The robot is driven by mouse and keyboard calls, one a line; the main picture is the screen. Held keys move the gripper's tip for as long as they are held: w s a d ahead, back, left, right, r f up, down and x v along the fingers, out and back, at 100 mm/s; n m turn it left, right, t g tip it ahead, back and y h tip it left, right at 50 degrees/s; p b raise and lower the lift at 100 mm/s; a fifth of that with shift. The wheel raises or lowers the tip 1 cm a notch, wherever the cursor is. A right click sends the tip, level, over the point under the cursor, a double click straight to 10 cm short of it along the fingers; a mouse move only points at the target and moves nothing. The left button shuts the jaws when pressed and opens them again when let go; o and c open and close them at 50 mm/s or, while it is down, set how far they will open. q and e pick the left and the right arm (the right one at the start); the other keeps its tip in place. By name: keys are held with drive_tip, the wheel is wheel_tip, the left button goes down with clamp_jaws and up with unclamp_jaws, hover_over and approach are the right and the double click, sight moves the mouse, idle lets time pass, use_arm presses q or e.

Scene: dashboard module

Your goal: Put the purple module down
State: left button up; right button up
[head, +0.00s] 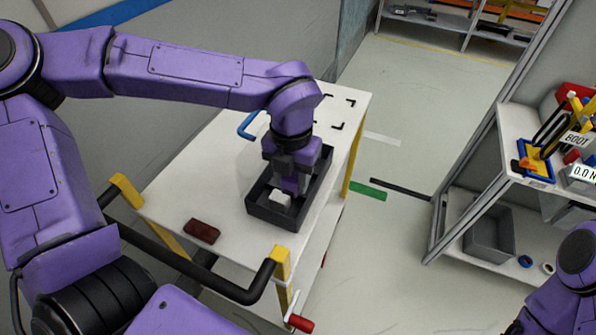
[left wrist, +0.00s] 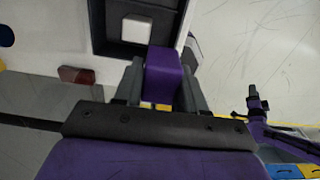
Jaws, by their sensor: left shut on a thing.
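The purple module (head: 290,185) is a block held between the fingers of my left gripper (head: 295,172), which is shut on it and points down. It also shows in the left wrist view (left wrist: 162,75), overlapping the tray's edge there. A dark grey open tray (head: 265,218) lies on the white cart top. The module is over or inside the tray, next to a white block (head: 280,198) in it; I cannot tell whether its bottom touches. A dark tip of what appears to be my right arm (left wrist: 254,100) shows in the left wrist view; its jaws are unclear.
A dark red block (head: 202,231) lies on the cart top (head: 185,195) near its front edge. A blue handle-shaped thing (head: 248,125) is behind the tray. A black push bar (head: 200,277) runs along the cart's near side. Shelving with bins (head: 490,235) stands at the right.

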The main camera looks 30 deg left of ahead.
use_arm(q)
drive_tip(key=w+a+f+p, duration=0.1)
drive_tip(key=w+f, duration=0.1)
drive_tip(key=w+a+f, duration=0.1)
drive_tip(key=w+f, duration=0.1)
drive_tip(key=w, duration=0.1)
drive_tip(key=w+a+f+p, duration=0.1)
drive_tip(key=w+a+f, duration=0.1)
drive_tip(key=w+f, duration=0.1)
drive_tip(key=shift+p, duration=0.35)
drive_tip(key=shift+w+a+f, duration=0.1)
drive_tip(key=shift+a+f, duration=0.1)
drive_tip(key=shift+f, duration=0.05)
drive_tip(key=f, duration=0.3)
drive_tip(key=shift+w+a+f+p, duration=0.1)
drive_tip(key=shift+w+f+p, duration=0.15)
drive_tip(key=shift+f+p, duration=0.05)
drive_tip(key=shift+f, duration=0.25)
drive_tip(key=o, duration=1.1)
drive_tip(key=shift+r, duration=0.15)
